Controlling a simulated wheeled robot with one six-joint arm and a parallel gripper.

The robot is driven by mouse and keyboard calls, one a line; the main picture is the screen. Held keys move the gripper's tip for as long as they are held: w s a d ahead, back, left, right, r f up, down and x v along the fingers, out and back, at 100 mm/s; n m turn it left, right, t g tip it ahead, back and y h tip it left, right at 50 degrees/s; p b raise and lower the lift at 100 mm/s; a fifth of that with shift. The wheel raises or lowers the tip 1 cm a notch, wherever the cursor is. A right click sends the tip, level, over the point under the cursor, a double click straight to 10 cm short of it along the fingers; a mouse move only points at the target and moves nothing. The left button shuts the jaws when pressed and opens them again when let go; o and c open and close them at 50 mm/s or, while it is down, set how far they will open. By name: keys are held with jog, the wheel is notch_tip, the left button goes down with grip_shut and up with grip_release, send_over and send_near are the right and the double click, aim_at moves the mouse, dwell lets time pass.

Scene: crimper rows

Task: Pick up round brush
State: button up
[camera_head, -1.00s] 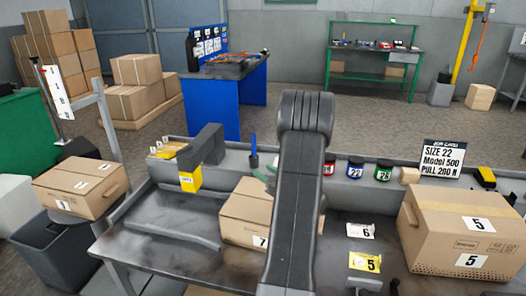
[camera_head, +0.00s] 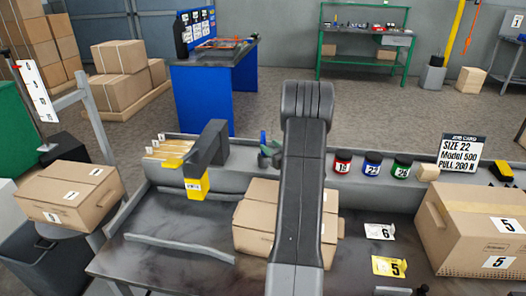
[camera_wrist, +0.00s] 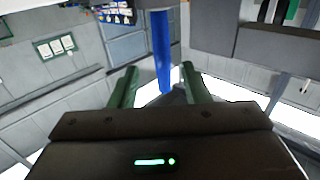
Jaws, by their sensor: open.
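The round brush (camera_head: 263,138) shows in the head view as a small upright blue handle at the back of the bench, left of my arm. Its lower part is hidden behind my gripper (camera_head: 269,155). In the wrist view a blue rod, which looks like the brush handle (camera_wrist: 161,50), reaches down between the two green fingers of my gripper (camera_wrist: 158,82). The fingers are apart, with a gap visible on each side of the rod. I cannot tell how deep the handle is between them.
A grey upright block with a yellow label (camera_head: 207,160) stands left of the gripper. Jars with red (camera_head: 342,163), blue (camera_head: 372,164) and green (camera_head: 401,167) bands stand right of my arm. A large carton (camera_head: 490,225) is at right.

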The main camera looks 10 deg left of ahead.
aim_at(264, 141)
jog(key=x, duration=0.4)
jog(key=shift+s+a+r+p, duration=0.15)
jog(key=shift+s+r+p, duration=0.05)
jog(key=shift+r+p, duration=0.1)
jog(key=shift+w+a, duration=0.35)
jog(key=shift+w, duration=0.1)
grip_shut()
notch_tip(264, 141, up, 10)
jog(key=shift+f, duration=0.1)
